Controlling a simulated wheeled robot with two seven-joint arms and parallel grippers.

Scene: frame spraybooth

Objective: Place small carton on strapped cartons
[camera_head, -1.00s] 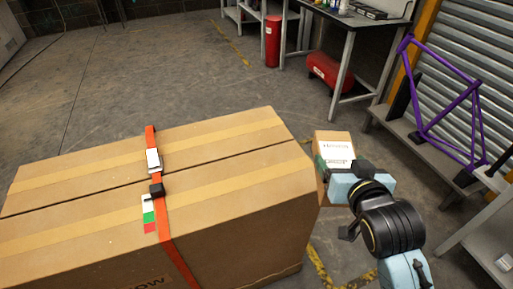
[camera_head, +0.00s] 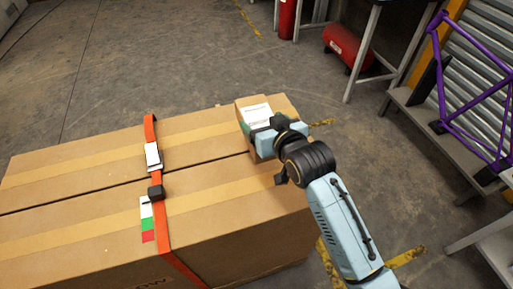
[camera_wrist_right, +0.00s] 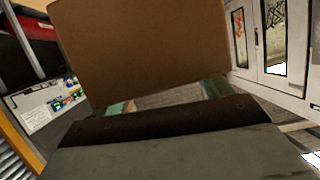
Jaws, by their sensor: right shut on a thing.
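The small carton (camera_head: 281,103), brown with a white label on top, is held by my right gripper (camera_head: 262,133) at the right end of the strapped cartons. It also fills the upper middle of the right wrist view (camera_wrist_right: 145,50). The strapped cartons (camera_head: 80,165) are two large brown cartons side by side, bound by an orange strap (camera_head: 160,215) with a buckle. The small carton overlaps their far right corner in the head view; I cannot tell whether it touches their top. My left gripper is not in view.
A purple bicycle frame (camera_head: 480,85) stands on a grey bench (camera_head: 425,115) at the right. A red tank (camera_head: 347,48) lies on the floor at the back. The top of the strapped cartons around the strap is clear.

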